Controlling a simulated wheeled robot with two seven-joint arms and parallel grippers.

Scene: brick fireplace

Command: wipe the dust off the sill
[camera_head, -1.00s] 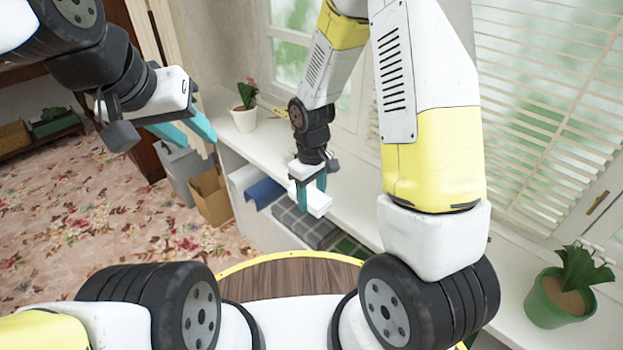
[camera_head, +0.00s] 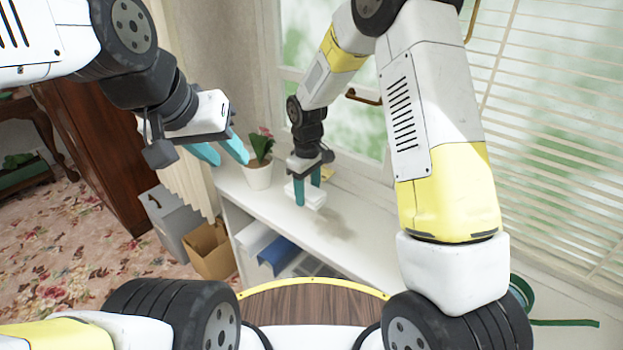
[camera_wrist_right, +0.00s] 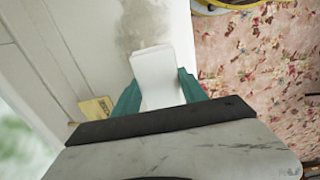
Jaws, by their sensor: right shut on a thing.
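The white sill (camera_head: 262,203) runs below the window as the top of a low shelf unit. A grey-brown dust patch (camera_head: 342,226) lies on it, just right of my right gripper; it also shows in the right wrist view (camera_wrist_right: 148,22). My right gripper (camera_head: 306,188) is shut on a white block (camera_head: 313,201), which also shows between the teal fingers in the right wrist view (camera_wrist_right: 155,75). The block is low over the sill; I cannot tell if it touches. My left gripper (camera_head: 222,150) is open and empty, left of the sill.
A potted pink flower (camera_head: 258,176) stands on the sill left of my right gripper. A small yellow item (camera_wrist_right: 96,108) lies near the window side. Below are a cardboard box (camera_head: 210,250) and a grey bin (camera_head: 170,222). A green pot (camera_head: 520,292) is at the right.

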